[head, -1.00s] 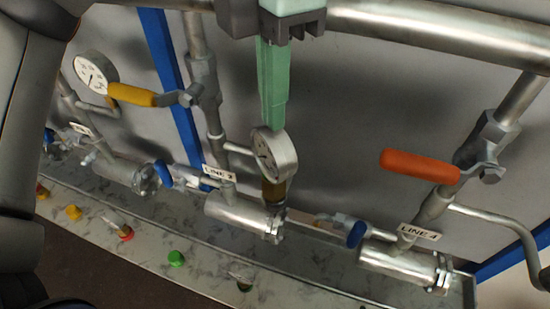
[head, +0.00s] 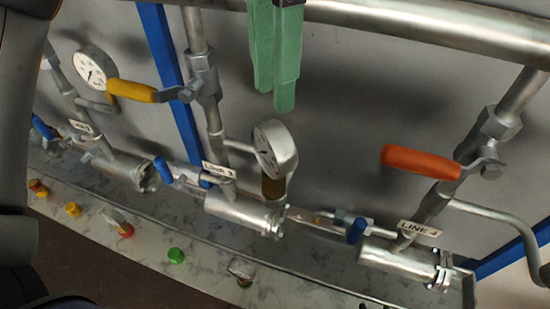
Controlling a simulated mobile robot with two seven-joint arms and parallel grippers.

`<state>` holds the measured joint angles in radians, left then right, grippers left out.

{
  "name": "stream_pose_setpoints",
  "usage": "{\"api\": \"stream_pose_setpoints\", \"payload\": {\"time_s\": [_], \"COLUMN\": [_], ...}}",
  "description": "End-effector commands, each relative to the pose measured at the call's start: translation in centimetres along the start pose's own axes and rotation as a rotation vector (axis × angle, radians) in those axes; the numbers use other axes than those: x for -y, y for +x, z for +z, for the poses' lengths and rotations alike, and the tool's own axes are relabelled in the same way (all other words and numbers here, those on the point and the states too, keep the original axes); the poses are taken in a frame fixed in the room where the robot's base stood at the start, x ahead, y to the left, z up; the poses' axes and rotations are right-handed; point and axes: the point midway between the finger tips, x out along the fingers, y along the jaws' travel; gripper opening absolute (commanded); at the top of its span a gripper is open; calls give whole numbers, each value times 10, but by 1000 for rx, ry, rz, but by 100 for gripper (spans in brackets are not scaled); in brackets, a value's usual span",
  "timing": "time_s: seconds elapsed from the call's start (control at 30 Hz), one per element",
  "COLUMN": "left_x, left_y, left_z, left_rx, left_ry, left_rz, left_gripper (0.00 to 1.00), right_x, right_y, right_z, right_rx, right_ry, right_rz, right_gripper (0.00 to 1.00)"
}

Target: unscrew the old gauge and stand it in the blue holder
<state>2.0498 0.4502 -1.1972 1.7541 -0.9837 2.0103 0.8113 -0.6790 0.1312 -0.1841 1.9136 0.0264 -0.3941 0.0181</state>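A round gauge (head: 275,147) with a pale dial and silver case stands tilted on a brown fitting (head: 273,187) above the pipe marked LINE 3. My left gripper (head: 273,101) has two green fingers pointing down, a little above this gauge and clear of it. The fingers are slightly apart with nothing between them. A second gauge (head: 94,70) with a white dial is on the line at the far left. I cannot tell from the picture which gauge is the old one. I cannot make out a blue holder. My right gripper is not in view.
A yellow valve lever (head: 131,91) and an orange-red lever (head: 420,161) stick out on either side. A thick pipe (head: 420,32) crosses the top. Small coloured caps, one of them green (head: 176,255), and a small jar (head: 241,270) stand on the marbled ledge (head: 205,272).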

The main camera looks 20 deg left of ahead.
Motion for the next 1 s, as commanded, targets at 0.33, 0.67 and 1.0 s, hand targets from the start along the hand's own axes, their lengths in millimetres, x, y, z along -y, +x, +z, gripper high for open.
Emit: {"api": "stream_pose_setpoints", "payload": {"time_s": [0.33,0.67,1.0], "left_x": [0,0,0], "left_y": [-58,-90,-96], "left_z": [0,0,0], "left_rx": [2,-1,0], "left_ry": [-3,-1,0], "left_rz": [4,4,1], "left_gripper": [32,32,32], "right_x": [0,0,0], "right_y": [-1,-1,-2], "right_z": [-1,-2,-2], "right_rx": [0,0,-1], "right_ry": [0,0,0], "right_rz": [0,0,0], "right_gripper": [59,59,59]}}
